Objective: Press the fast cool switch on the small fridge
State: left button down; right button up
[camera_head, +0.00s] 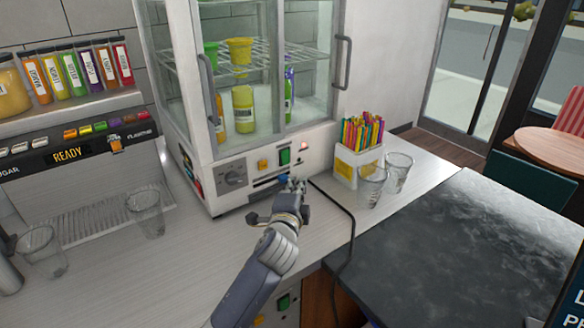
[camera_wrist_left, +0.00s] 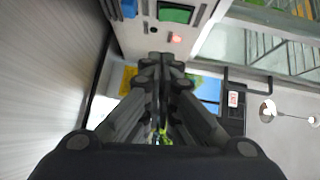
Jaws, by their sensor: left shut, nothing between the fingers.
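The small fridge (camera_head: 230,152) stands on the counter with its glass doors closed. Its lower front panel carries a dial (camera_head: 233,175), a yellow switch (camera_head: 263,164), a green switch (camera_head: 284,156) and a lit red light (camera_head: 304,147). I cannot read which switch is fast cool. My left gripper (camera_head: 292,186) is shut and empty, just in front of the panel below the green switch. In the left wrist view, the closed fingertips (camera_wrist_left: 161,60) lie near the red light (camera_wrist_left: 175,38) and green switch (camera_wrist_left: 176,13); contact cannot be told. My right gripper is out of view.
A holder of colored sticks (camera_head: 358,165) and two glasses (camera_head: 372,184) stand right of the fridge. A black cable (camera_head: 345,215) runs over the counter. More glasses (camera_head: 146,212) stand at left. The dark countertop (camera_head: 460,250) at right is clear.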

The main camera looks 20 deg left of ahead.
aim_at(286, 157)
pick_arm(q)
jog(key=shift+w+a+f+p, duration=0.25)
jog(key=shift+w+a, duration=0.4)
jog(key=shift+w, duration=0.8)
jog(key=shift+w+a+f+p, duration=0.1)
jog(key=shift+w+a+p, duration=0.4)
jog(key=shift+w, duration=0.9)
jog(key=shift+w+a+f+p, duration=0.2)
jog(key=shift+w+a, duration=0.55)
jog(key=shift+w, duration=0.7)
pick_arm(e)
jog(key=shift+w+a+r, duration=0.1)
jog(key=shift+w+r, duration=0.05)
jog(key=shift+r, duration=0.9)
pick_arm(q)
jog(key=shift+w+a+f+m+t+b, duration=0.2)
jog(key=shift+a+m+t+b, duration=0.1)
jog(key=shift+b, duration=0.9)
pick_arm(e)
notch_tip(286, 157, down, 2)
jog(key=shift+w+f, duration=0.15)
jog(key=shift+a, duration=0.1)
